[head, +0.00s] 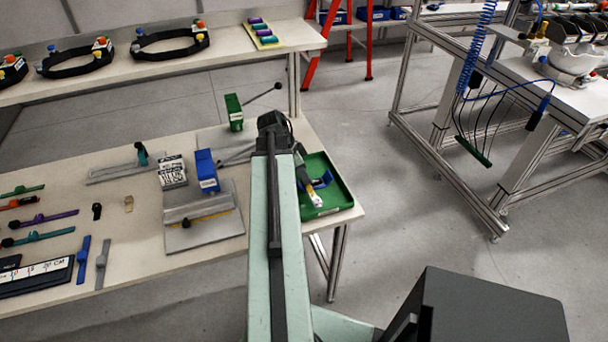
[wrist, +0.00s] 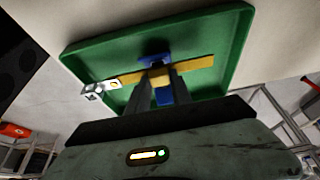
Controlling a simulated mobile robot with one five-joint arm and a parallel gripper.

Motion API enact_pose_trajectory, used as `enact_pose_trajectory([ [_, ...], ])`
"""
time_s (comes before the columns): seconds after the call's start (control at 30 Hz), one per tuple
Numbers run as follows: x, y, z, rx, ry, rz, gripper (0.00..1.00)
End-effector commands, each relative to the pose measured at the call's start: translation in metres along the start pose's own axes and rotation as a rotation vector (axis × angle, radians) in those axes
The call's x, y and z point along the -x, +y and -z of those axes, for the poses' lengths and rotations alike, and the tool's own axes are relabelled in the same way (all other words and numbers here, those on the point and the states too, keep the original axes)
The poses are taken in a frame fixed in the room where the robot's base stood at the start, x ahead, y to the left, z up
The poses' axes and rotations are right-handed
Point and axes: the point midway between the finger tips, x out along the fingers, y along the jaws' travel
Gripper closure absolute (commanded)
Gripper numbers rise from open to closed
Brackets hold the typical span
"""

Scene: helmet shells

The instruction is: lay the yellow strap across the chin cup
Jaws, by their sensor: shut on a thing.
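The yellow strap (wrist: 195,65) runs left to right over the green tray in the wrist view, with a pale metal-looking buckle at its left end. My gripper (wrist: 158,82) is shut on the strap near its middle. A blue piece, seemingly the chin cup (wrist: 154,58), shows just beyond the fingers, with more blue between them. In the head view the blue piece (head: 323,180) is in the tray, and the strap's pale end (head: 316,199) shows near it. My arm hides most of the gripper there. I cannot tell whether the strap touches the cup.
The green tray (head: 341,196) has a raised rim and stands at the table's right end. Left of my arm are a blue block (head: 206,171), a grey plate (head: 228,225) and a green upright block (head: 233,112). Several coloured straps lie farther left.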

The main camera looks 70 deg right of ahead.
Motion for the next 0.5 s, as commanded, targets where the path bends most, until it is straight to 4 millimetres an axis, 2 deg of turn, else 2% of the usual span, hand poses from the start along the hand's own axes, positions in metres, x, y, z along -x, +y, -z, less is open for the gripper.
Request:
enact_pose_trajectory([
  [0.47, -0.012, 0.000, -0.004, -0.001, 0.000, 0.000, 1.00],
  [0.5, -0.010, 0.000, -0.004, -0.001, 0.000, 0.000, 0.65],
])
